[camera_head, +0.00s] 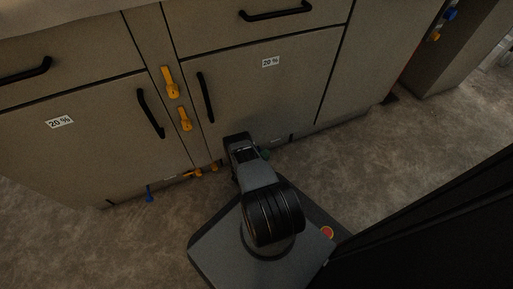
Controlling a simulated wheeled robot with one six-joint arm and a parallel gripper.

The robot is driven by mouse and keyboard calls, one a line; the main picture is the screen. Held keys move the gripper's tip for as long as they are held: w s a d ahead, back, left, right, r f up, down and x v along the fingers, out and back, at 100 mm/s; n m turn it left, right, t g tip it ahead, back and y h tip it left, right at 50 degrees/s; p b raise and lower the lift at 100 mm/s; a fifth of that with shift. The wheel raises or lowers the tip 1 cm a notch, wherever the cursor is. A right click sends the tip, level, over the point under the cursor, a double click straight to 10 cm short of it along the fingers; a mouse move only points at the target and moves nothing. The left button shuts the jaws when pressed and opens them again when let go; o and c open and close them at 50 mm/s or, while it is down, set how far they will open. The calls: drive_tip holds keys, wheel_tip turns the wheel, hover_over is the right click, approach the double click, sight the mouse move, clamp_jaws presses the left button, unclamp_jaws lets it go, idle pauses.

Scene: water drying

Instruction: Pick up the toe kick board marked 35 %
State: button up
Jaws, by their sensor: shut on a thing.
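The toe kick board (281,141) shows as a low strip at the foot of the right cabinet, near the floor. A small pale mark on it is too small to read, so I cannot confirm 35 %. My gripper (262,154) is low at the cabinet's foot, beside this strip, and is shut on it. The fingertips and the exact grip are mostly hidden behind my arm. I cannot tell whether the board is apart from the cabinet.
Cabinet doors marked 20 % stand left (59,122) and right (270,62), with black handles (151,113). Orange fittings (171,84) sit on the narrow panel between them. A blue fitting (149,194) is low at left. Open carpeted floor (110,245) lies in front.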

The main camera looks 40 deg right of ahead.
drive_tip(key=c, duration=0.4)
clamp_jaws()
drive_tip(key=shift+r, duration=0.1)
